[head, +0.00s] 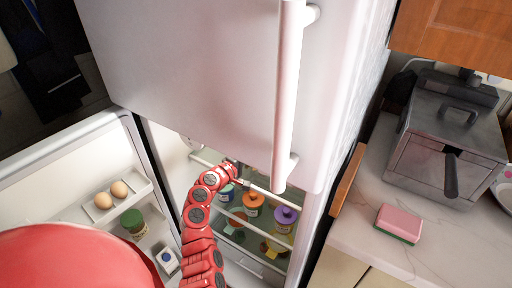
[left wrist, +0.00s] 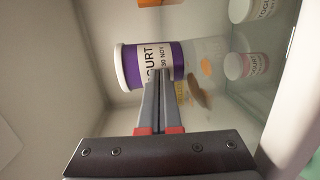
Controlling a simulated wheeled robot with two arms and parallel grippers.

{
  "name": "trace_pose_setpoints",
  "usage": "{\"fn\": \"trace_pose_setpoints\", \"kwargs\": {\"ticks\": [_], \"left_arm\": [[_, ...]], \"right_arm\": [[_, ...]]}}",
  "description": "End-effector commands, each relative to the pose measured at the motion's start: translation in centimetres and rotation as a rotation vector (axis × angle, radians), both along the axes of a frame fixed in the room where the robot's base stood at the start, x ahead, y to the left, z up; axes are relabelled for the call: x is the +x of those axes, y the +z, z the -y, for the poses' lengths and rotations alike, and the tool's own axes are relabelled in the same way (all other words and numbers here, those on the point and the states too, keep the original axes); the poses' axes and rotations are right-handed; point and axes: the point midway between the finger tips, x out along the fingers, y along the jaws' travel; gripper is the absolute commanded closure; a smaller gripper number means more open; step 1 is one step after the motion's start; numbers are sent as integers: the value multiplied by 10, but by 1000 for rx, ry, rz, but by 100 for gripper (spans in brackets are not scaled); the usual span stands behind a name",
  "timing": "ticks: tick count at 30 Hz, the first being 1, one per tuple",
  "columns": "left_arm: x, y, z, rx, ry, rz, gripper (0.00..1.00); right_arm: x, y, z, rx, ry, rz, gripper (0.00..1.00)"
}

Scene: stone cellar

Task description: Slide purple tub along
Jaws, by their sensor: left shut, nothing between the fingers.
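A tub with a white rim and a wide purple label reading "YOGURT" (left wrist: 134,62) fills the upper middle of the left wrist view, lying sideways in that tilted picture. My left gripper (left wrist: 160,76) is shut and empty, its fingertips overlapping the tub's near side; I cannot tell whether they touch it. In the head view a purple-lidded tub (head: 285,215) stands at the right of the fridge shelf; I cannot tell whether it is the same one. My left arm reaches into the fridge there, with its gripper (head: 235,168) small and partly hidden. My right gripper is not visible.
Orange-lidded (head: 253,199) and teal (head: 227,193) tubs share the shelf. More white tubs (left wrist: 240,66) show in the left wrist view. The open fridge door (head: 70,150) holds eggs at left; the closed upper door (head: 190,70) overhangs the opening.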

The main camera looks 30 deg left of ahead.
Motion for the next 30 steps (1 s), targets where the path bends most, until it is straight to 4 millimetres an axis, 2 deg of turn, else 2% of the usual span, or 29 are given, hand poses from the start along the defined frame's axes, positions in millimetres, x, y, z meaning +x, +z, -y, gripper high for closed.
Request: {"fn": "trace_pose_setpoints", "kwargs": {"ticks": [16,30], "left_arm": [[5,-1,2,-1,0,0,100],[22,-1,6,-2,0,0,100]], "right_arm": [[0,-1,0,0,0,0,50],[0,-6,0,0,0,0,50]]}}
